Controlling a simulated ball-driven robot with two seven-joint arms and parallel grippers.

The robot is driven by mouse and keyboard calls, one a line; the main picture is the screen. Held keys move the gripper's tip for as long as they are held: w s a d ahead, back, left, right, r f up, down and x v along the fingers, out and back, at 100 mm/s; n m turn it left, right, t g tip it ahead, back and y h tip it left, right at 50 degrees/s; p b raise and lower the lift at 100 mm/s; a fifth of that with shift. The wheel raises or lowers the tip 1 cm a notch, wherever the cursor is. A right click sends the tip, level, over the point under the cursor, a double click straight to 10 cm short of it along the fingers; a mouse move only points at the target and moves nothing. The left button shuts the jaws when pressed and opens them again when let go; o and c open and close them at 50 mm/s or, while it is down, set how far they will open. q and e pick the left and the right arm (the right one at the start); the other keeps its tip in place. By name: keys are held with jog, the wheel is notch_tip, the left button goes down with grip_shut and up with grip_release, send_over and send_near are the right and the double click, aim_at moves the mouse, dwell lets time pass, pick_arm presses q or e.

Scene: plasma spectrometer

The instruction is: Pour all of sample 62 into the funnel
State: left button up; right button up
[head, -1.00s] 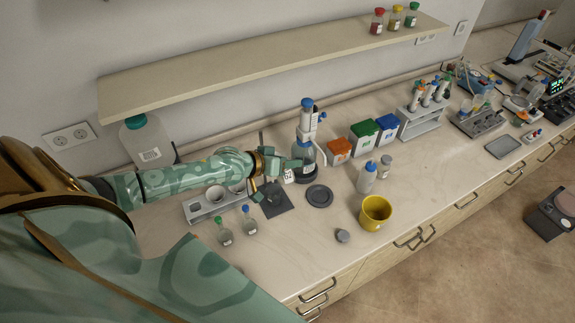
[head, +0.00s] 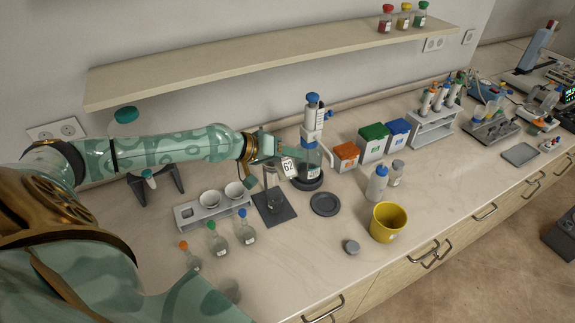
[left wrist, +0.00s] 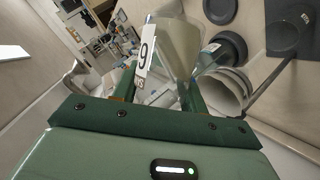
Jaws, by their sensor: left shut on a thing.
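My left gripper (head: 272,150) is shut on a clear vessel with a white tag reading 62 (head: 288,166), sample 62. In the left wrist view the vessel (left wrist: 175,42) shows pale contents and its tag is turned on its side, so it looks tilted. It is held above the bench, beside the dispenser bottle and over the dark square base (head: 283,217) of a small stand. Clear glass (head: 271,197) stands above that base, under my gripper. I cannot make out the funnel clearly; my gripper covers that area. My right gripper is not in view.
A dispenser bottle with a blue cap (head: 312,130) stands close right of the gripper. A rack with white dishes (head: 212,205) and several small capped flasks (head: 220,247) stand left.

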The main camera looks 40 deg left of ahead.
pick_arm(q)
jog(key=shift+w+a+f+n+g+h+b, duration=0.25)
jog(key=shift+a+f+n+g+h+b, duration=0.35)
jog(key=shift+b, duration=2.25)
jog(key=shift+w+a+r+n+h+b, duration=0.15)
jog(key=shift+w+a+n+h+b, duration=0.1)
jog(key=shift+n+h+b, duration=0.45)
jog(key=shift+a, duration=0.15)
jog(key=shift+r+n+h+p, duration=0.3)
jog(key=shift+r+h+p, duration=0.1)
jog(key=shift+p, duration=0.15)
jog(key=shift+n+g+h+p, duration=0.3)
jog(key=shift+n+h+p, duration=0.1)
jog(key=shift+p, duration=0.25)
jog(key=shift+r, duration=0.1)
jog(key=shift+a+r+n+h+p, duration=0.15)
jog(key=shift+r+n+h+p, duration=0.15)
jog(key=shift+n+h, duration=0.55)
